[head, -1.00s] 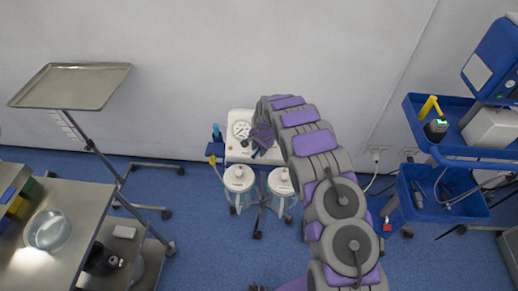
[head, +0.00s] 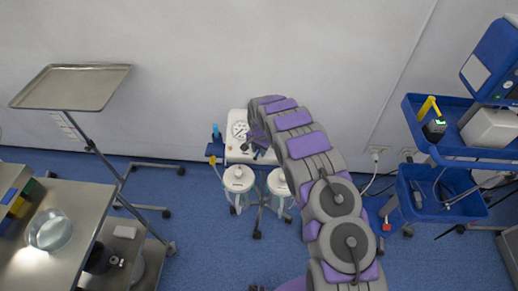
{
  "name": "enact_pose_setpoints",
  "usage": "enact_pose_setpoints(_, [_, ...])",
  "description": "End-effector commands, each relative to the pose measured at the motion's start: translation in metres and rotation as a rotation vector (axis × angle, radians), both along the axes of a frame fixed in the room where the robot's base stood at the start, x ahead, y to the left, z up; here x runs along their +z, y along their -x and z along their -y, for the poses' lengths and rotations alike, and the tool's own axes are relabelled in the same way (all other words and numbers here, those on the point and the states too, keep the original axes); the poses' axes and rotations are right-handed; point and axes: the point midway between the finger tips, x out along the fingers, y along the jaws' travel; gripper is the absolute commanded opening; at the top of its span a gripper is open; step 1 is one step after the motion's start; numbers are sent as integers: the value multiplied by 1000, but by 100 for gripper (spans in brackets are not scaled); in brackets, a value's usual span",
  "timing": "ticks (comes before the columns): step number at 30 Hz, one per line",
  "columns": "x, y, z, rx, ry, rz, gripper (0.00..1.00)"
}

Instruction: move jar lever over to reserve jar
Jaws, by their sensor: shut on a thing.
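The suction unit (head: 238,118) is a white box with a round gauge on its front. Two clear jars with white lids hang below it: the left jar (head: 238,180) and the right jar (head: 279,184), which is partly behind my arm. My gripper (head: 258,146) is at the front of the unit, right of the gauge and above the gap between the jars. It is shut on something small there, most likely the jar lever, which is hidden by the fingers. I cannot tell which jar is the reserve.
A blue holder (head: 215,148) is on the unit's left side. A steel tray stand (head: 75,88) and steel table (head: 60,255) are at left. A blue cart (head: 440,190) is at right. Floor is clear before the unit.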

Motion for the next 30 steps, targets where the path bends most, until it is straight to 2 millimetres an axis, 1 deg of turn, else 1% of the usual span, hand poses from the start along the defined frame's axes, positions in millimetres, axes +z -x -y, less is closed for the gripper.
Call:
enact_pose_setpoints(1, [2,-2,-3,39,22,8,2])
enact_pose_setpoints(21, [0,-1,1,550,387,-2,2])
enact_pose_setpoints(30, [0,-1,2,724,513,-7,2])
